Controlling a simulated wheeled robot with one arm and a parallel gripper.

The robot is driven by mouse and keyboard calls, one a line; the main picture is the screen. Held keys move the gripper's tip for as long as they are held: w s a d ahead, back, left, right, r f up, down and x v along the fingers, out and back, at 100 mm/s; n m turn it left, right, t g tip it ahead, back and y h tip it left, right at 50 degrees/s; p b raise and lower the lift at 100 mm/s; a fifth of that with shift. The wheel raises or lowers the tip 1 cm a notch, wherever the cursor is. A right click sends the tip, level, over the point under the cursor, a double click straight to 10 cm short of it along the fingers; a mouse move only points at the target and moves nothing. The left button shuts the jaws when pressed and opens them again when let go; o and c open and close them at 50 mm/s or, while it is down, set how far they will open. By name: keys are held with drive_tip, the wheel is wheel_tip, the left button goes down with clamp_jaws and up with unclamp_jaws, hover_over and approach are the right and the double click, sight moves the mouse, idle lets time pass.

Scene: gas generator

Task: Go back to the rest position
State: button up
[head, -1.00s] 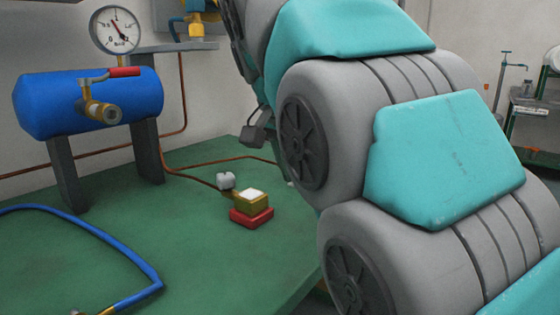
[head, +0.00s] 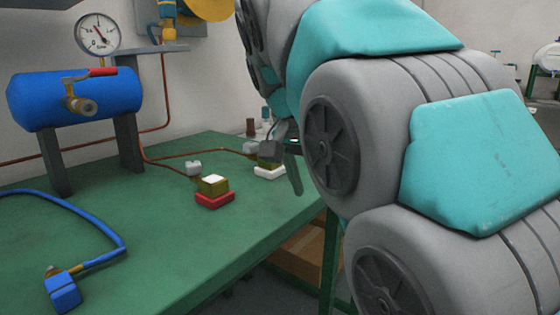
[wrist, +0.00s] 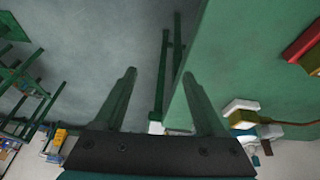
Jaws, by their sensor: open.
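My gripper (wrist: 158,74) is open and empty in the wrist view, its two fingers apart with the floor and the table edge beyond them. In the head view my grey and teal arm fills the right side. Part of my gripper shows beside the arm, near the table's right edge, and the arm hides much of the rest.
The green table (head: 150,235) holds a blue tank (head: 75,98) with a gauge (head: 98,34), a blue hose (head: 105,225), a red-based block (head: 214,192) and a white-based block (head: 269,172). Open floor (wrist: 85,45) lies beside the table.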

drive_tip(key=s+d+f+n+g+y, duration=0.1)
drive_tip(key=s+d+f+n+g, duration=0.1)
drive_tip(key=s+f, duration=1.1)
drive_tip(key=s+d+f+n+g+y, duration=0.1)
drive_tip(key=s+d+f+n, duration=0.4)
drive_tip(key=s+f, duration=0.9)
wheel_tip(320, 180, down, 2)
drive_tip(key=shift+s+d+g+y, duration=0.15)
drive_tip(key=shift+d+g+y, duration=0.25)
drive_tip(key=shift+d+g, duration=0.65)
drive_tip(key=shift+d, duration=0.1)
